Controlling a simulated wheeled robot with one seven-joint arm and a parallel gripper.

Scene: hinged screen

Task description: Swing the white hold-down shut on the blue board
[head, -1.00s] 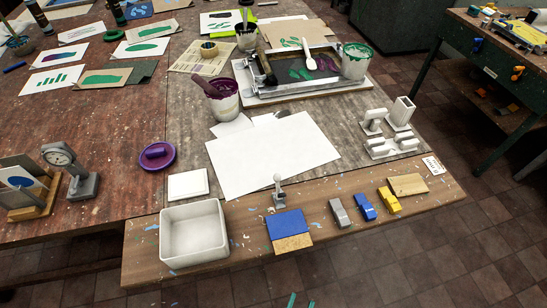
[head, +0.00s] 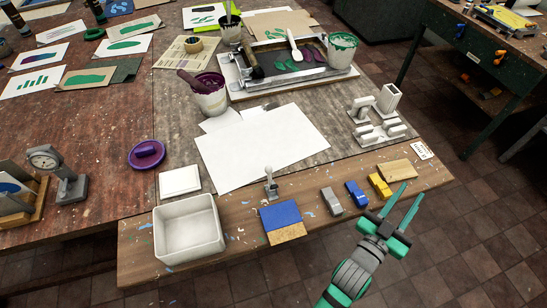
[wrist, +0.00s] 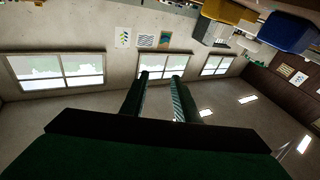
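The white hold-down (head: 271,183) is a small light clamp with a knobbed handle standing upright. It is at the back edge of the blue board (head: 280,214), and its handle points up, clear of the board. The board lies on the front wooden strip with a tan band along its front side. My gripper (head: 413,193) is right of the board, past the strip's front edge, with its fingers pointing up and away. It is open and empty. Its fingers also show apart in the wrist view (wrist: 162,85), which faces a wall with windows.
Grey (head: 331,201), blue (head: 356,193) and yellow (head: 379,186) blocks stand between the board and my gripper. A white bin (head: 188,232) is left of the board. White paper (head: 260,146) lies behind the hold-down. White upright fixtures (head: 377,120) stand at the right.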

